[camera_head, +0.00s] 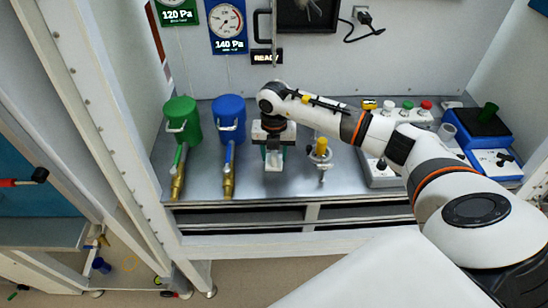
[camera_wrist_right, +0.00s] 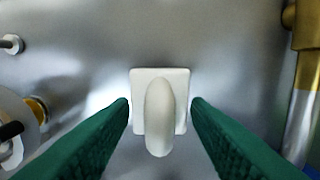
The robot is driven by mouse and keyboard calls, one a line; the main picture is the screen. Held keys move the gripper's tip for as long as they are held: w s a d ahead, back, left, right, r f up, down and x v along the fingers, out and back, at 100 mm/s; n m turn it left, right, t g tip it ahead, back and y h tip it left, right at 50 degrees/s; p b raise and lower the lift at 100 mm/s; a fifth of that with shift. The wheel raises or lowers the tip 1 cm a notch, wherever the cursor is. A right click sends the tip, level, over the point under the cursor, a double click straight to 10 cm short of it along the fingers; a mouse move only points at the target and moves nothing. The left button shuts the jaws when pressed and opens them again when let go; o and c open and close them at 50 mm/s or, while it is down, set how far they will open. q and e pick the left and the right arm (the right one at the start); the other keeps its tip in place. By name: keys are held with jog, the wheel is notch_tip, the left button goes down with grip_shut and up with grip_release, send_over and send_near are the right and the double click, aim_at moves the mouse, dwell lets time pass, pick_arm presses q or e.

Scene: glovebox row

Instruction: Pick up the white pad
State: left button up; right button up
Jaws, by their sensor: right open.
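The white pad (camera_wrist_right: 178,76) lies on the grey metal worktop, a square plate with a raised rounded grip on top. In the right wrist view it sits between the two green fingers of my right gripper (camera_wrist_right: 160,104). The fingers are open, one on each side of the pad, with a narrow gap to its edges; nothing is clamped. In the head view my right gripper (camera_head: 273,153) points down at the worktop, and the pad (camera_head: 273,163) shows only in part below it. How far the fingertips are above the worktop is hard to tell. My left gripper is out of view.
A green bucket (camera_head: 181,113) and a blue bucket (camera_head: 229,113), with brass-ended hoses in front, stand left of my right gripper. A control box (camera_head: 382,172) and a blue device (camera_head: 483,127) are farther right.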

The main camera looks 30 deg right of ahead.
grip_shut()
jog(key=shift+r, duration=0.15)
notch_tip(320, 180, up, 9)
jog(key=b, duration=0.2)
jog(key=shift+b, duration=0.3)
jog(key=shift+r, duration=0.45)
